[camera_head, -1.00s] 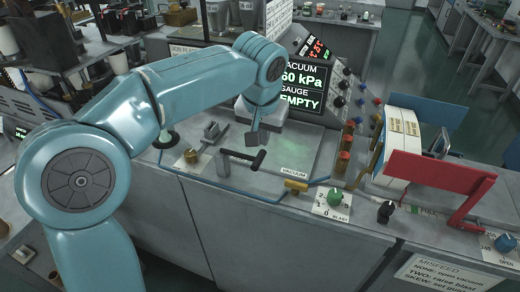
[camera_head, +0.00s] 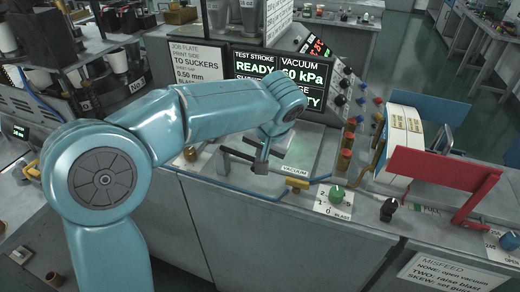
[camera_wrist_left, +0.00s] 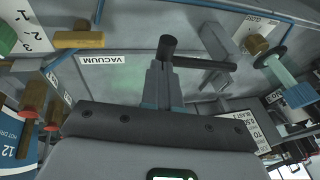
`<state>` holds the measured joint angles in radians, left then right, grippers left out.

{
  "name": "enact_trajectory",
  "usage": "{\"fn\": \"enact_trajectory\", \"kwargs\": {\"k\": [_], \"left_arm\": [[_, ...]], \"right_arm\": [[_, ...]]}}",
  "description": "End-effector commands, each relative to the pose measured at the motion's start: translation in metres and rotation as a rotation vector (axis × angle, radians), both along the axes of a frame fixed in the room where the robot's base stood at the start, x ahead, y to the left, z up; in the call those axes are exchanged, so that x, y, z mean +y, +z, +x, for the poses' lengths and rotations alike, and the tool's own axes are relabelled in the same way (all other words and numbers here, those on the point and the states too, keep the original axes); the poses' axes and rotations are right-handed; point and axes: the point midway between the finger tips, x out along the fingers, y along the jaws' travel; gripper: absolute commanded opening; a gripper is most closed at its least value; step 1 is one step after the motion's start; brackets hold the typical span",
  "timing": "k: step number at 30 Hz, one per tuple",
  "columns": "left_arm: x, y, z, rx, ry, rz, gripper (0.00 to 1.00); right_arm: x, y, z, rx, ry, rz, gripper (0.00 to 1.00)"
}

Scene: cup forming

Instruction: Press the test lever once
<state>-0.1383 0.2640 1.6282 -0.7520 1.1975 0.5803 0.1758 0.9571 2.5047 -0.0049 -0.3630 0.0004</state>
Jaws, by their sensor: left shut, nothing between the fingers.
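The test lever (camera_head: 236,154) appears as a black bar on a grey post on the grey bench top. It also shows in the wrist view (camera_wrist_left: 203,62), its black end just beyond my fingertips. My left gripper (camera_head: 261,166) is shut and empty, pointing down at the right end of the bar. In the wrist view its fingers (camera_wrist_left: 160,72) overlap the bar's near end; I cannot tell whether they touch. The display (camera_head: 281,72) reads TEST STROKE READY and VACUUM 60 kPa, partly hidden by my left arm. My right gripper is not in view.
A green BLAST knob (camera_head: 337,193), a black knob (camera_head: 389,209) and a yellow fitting (camera_head: 297,183) sit along the front edge. Red-topped posts (camera_head: 347,142) and a red guard (camera_head: 440,170) stand to the right. A job card (camera_head: 198,64) stands behind my arm.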

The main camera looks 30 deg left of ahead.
Motion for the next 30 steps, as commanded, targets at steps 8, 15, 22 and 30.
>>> {"fn": "enact_trajectory", "kwargs": {"k": [8, 15, 22, 30], "left_arm": [[-0.002, -0.036, 0.001, 0.036, 0.001, 0.154, 0.0], [-0.002, -0.034, 0.0, 0.038, 0.001, 0.153, 0.0], [-0.002, -0.032, 0.0, 0.039, 0.001, 0.151, 0.0], [-0.002, -0.013, 0.002, 0.038, 0.002, 0.152, 0.0]], "right_arm": [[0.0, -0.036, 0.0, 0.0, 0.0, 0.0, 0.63], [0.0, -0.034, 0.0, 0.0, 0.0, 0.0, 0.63], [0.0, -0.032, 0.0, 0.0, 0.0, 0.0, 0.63], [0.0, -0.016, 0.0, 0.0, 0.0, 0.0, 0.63]]}}
